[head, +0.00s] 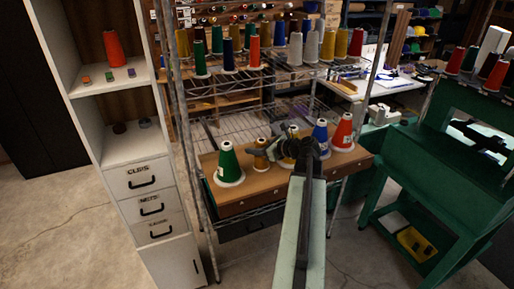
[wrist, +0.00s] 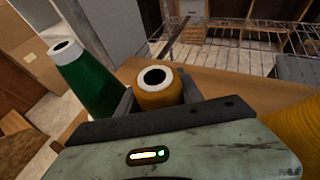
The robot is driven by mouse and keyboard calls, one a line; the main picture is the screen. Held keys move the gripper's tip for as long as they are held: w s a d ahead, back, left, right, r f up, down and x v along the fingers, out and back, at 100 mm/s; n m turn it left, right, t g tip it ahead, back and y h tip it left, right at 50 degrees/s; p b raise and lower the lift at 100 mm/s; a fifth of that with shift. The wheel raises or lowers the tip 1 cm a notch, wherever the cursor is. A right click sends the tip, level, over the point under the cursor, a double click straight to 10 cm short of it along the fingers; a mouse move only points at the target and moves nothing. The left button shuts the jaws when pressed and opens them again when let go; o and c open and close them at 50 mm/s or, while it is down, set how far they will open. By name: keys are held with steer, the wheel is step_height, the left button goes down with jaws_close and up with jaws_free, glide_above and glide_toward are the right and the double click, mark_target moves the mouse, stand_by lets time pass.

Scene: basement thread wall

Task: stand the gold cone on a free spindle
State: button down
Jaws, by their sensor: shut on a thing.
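My gripper (head: 263,152) is shut on a gold cone (head: 261,161) with a white top ring. In the wrist view the gold cone (wrist: 160,96) sits between the two fingers (wrist: 158,98), upright or nearly so. It is over the wooden spindle board (head: 270,194), between a green cone (head: 226,164) and a second gold cone (head: 292,131). Whether its base touches the board or hangs just above, I cannot tell. A blue cone (head: 320,135) and a red cone (head: 343,131) stand on the board to the right. The spindles are hidden.
The green cone is close to the left finger in the wrist view (wrist: 88,80). A yellow cone (wrist: 298,140) is at the right edge there. Wire shelves (head: 225,75) with many cones rise behind the board. A white cabinet (head: 140,180) stands left, a green bench (head: 430,170) right.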

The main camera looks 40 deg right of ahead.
steer(key=shift+f, duration=0.2)
steer(key=c, duration=0.7)
jaws_free()
steer(key=shift+r, duration=0.1)
steer(key=p+v, duration=0.3)
steer(key=v, duration=0.4)
steer(key=shift+s+r, duration=0.1)
steer(key=shift+s, duration=0.3)
